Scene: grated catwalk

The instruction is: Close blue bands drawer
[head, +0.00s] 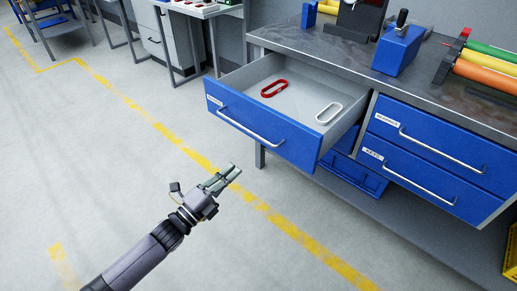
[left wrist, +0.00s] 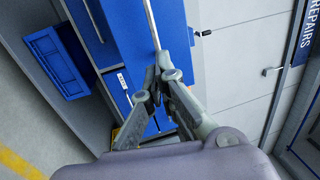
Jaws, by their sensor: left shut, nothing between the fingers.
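The blue drawer (head: 262,131) at the left end of the workbench is pulled well out in the head view. It has a long bar handle and a small label too blurred to read. A red oval loop (head: 274,88) and a white oval loop (head: 329,113) lie inside it, apart from each other. My left gripper (head: 233,172) is in front of and below the drawer front, over the floor in the picture, apart from the handle. It is shut and empty. The left wrist view shows its fingers (left wrist: 164,68) before blue drawer fronts. My right gripper is out of view.
Two shut blue drawers (head: 436,140) are on the right, with a blue bin (head: 352,178) on the shelf below. A blue vise (head: 398,50) and coloured rolls (head: 485,67) sit on the workbench top (head: 330,50). The floor with a yellow line (head: 195,157) is clear.

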